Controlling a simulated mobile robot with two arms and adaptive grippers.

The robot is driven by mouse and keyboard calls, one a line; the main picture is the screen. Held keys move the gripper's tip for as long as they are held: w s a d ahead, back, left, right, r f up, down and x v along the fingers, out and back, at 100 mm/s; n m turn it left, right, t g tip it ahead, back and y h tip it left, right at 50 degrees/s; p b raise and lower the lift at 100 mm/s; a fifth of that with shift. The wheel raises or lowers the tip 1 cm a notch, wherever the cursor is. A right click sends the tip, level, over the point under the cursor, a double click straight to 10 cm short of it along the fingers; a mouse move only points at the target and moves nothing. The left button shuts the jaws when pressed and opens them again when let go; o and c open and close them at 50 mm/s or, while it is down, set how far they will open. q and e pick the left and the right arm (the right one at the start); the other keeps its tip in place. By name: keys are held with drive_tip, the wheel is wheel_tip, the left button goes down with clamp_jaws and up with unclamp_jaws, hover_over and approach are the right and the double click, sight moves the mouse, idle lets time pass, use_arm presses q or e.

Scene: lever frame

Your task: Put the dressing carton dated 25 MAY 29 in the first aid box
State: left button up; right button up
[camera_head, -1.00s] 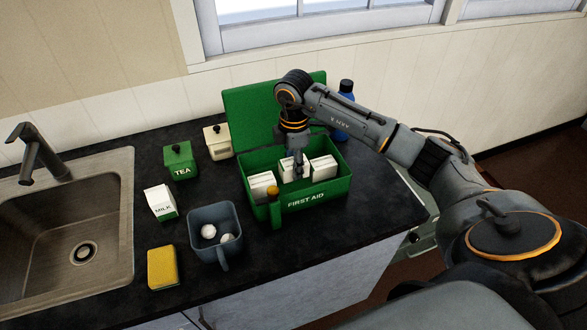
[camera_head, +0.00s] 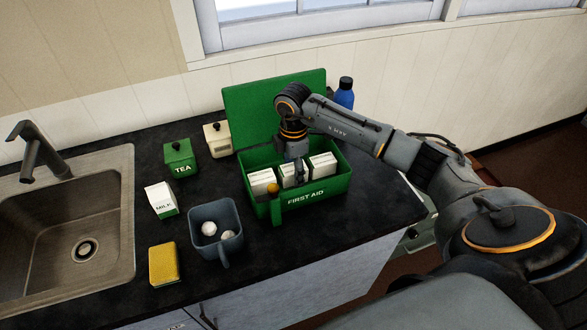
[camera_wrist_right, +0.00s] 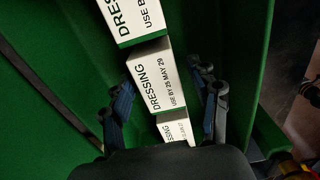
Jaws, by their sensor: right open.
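The green first aid box (camera_head: 318,197) stands open on the dark counter, lid (camera_head: 255,108) raised at the back. Several white dressing cartons stand in a row inside it. The middle carton (camera_head: 287,174) also shows in the right wrist view (camera_wrist_right: 152,82); its small print appears to read USE BY 25 MAY 29. My right gripper (camera_head: 299,180) reaches down into the box at this carton. In the right wrist view its open fingers (camera_wrist_right: 165,100) are on either side of the carton, with gaps visible. The other cartons' dates are cut off or too small. My left gripper is out of view.
A grey mug (camera_head: 212,246) holds white balls. A blue bottle (camera_head: 345,95) is behind.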

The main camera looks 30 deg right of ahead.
sight(293, 168)
drive_tip(key=shift+r, duration=0.25)
drive_tip(key=shift+w+r, duration=0.1)
drive_tip(key=shift+r, duration=0.2)
wheel_tip(293, 168, up, 11)
drive_tip(key=b, duration=0.3)
drive_tip(key=shift+r, duration=0.15)
